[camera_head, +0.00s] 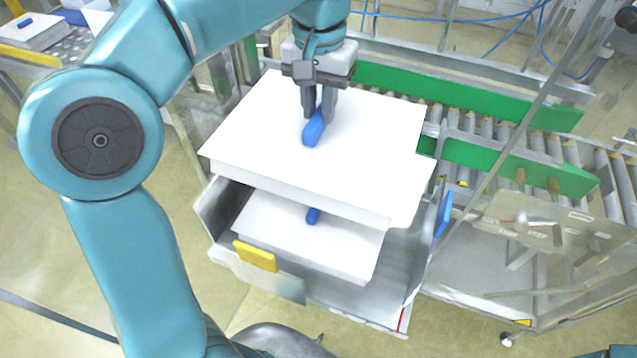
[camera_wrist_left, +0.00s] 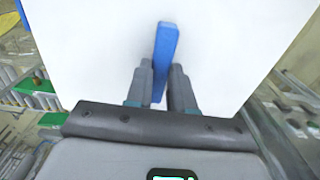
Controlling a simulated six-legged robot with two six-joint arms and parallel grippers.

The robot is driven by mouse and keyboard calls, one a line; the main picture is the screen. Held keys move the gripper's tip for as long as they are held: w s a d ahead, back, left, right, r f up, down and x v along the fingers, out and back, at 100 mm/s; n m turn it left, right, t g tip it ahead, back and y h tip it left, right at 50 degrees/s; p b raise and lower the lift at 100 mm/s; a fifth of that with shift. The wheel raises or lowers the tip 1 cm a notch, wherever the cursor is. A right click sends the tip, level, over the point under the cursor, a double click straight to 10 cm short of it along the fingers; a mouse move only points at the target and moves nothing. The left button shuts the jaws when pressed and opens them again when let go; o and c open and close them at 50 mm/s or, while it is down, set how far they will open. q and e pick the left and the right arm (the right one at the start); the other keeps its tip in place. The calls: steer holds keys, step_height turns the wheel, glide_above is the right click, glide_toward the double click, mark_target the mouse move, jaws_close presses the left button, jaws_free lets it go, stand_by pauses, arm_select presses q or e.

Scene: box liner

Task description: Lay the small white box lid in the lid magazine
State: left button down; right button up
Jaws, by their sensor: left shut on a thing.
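My left gripper (camera_head: 316,118) is shut on the blue handle (camera_head: 314,132) of a white box lid (camera_head: 260,115). The held lid is roughly level and fills most of the left wrist view (camera_wrist_left: 90,40), with the handle between the fingers. Below it in the head view is the grey metal lid magazine (camera_head: 285,287), with a yellow tab at its front. Another white lid (camera_head: 340,252) with a blue handle lies in the magazine, partly hidden under the held lid. A gap shows between the two lids at the front. My right gripper is not in view.
A roller conveyor (camera_head: 480,125) with green side rails (camera_head: 450,90) runs behind and right of the magazine. A clear panel on a metal frame stands at the right. A white lid (camera_head: 35,32) with a blue handle rests at the far upper left. Floor at the lower left is partly clear.

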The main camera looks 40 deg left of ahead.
arm_select(q)
step_height(320, 180, down, 17)
steer(key=shift+s+a+f+b, duration=0.1)
steer(key=shift+s+a+b, duration=0.05)
steer(key=shift+b, duration=0.15)
steer(key=shift+f+b, duration=0.3)
steer(key=shift+f, duration=0.05)
steer(key=c, duration=1)
jaws_free()
steer(key=shift+r, duration=0.15)
